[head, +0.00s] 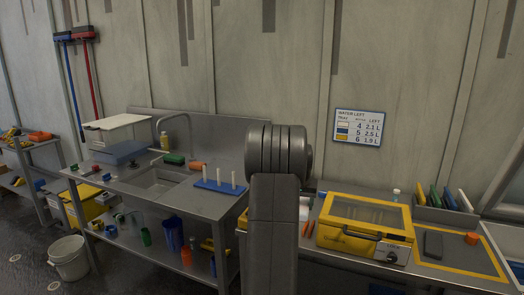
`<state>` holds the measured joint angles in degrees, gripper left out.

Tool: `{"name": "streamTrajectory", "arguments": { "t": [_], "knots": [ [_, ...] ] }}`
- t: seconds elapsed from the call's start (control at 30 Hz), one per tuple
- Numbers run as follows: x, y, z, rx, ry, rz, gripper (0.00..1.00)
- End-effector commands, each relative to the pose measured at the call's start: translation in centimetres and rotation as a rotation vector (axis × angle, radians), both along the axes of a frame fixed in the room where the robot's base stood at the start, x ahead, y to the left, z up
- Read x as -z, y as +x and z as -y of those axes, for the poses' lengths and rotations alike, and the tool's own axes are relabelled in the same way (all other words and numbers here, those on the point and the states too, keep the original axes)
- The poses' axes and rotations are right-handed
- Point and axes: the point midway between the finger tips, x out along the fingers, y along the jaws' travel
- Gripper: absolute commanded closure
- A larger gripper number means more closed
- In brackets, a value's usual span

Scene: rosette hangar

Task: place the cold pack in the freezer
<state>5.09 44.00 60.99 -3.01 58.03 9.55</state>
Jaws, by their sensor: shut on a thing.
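I cannot make out the cold pack in the head view. No thing in view is clearly marked as the freezer.
The sink bench (205,200) carries a blue rack (221,187) with white tubes, a green sponge-like block and an orange item. A yellow box (364,229) with a window stands on the right bench. A white bucket (68,258) is on the floor at left.

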Motion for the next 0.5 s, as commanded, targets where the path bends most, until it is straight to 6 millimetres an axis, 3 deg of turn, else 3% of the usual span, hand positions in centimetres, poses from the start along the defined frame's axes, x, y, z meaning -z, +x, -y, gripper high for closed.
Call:
{"name": "streamTrajectory", "arguments": {
  "t": [0.37,0.5],
  "knots": [
    [6.4,-2.4,-4.4,-0.065,-0.005,-0.003,0.71],
    [10.0,-4.6,-6.9,-0.107,-0.006,-0.006,0.71]
  ]
}}
